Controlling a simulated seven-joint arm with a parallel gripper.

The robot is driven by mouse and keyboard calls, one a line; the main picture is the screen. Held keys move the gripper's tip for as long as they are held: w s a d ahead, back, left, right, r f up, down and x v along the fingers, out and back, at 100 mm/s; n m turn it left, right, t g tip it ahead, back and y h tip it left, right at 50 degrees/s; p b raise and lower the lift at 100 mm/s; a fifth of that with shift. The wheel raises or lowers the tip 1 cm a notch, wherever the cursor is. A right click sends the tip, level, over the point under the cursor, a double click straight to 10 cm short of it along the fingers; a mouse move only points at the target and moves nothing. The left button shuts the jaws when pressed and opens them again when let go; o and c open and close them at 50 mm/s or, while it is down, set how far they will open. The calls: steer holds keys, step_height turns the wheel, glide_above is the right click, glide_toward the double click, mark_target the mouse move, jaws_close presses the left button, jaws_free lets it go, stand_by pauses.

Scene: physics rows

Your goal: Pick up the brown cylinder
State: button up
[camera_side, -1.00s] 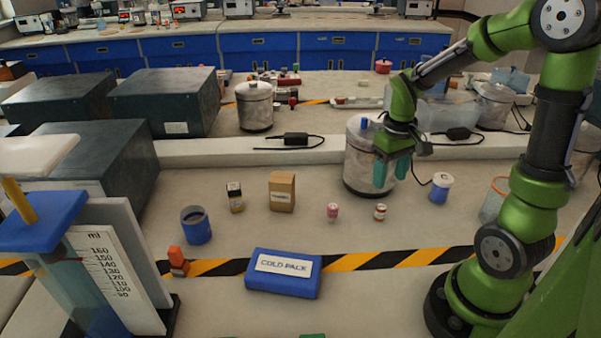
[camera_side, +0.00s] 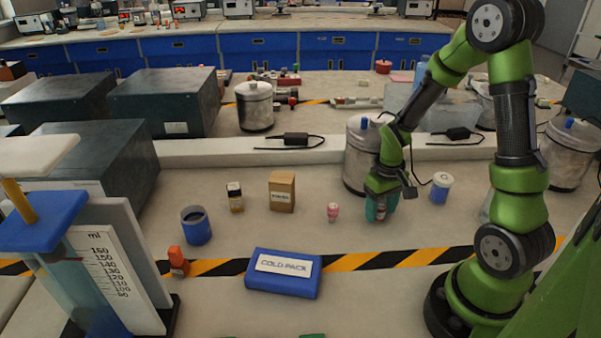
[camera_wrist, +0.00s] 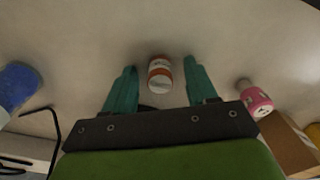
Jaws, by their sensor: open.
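A small cylinder with a brown-red band and white label (camera_wrist: 160,74) stands on the bench. In the wrist view it is between the two teal fingers of my gripper (camera_wrist: 159,68), with a gap on each side. My gripper is open and holds nothing. In the side view my gripper (camera_side: 378,216) is low over the bench, and its fingers hide the cylinder.
A pink bottle (camera_side: 333,212) stands close by on the left, also in the wrist view (camera_wrist: 255,97). A blue-and-white jar (camera_side: 441,187) is to the right. A steel pot (camera_side: 357,157) stands just behind. A cardboard box (camera_side: 282,191) and blue cold pack (camera_side: 283,285) lie further left.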

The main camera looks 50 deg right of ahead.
steer(key=shift+c, duration=0.3)
jaws_close()
steer(key=shift+r, duration=0.2)
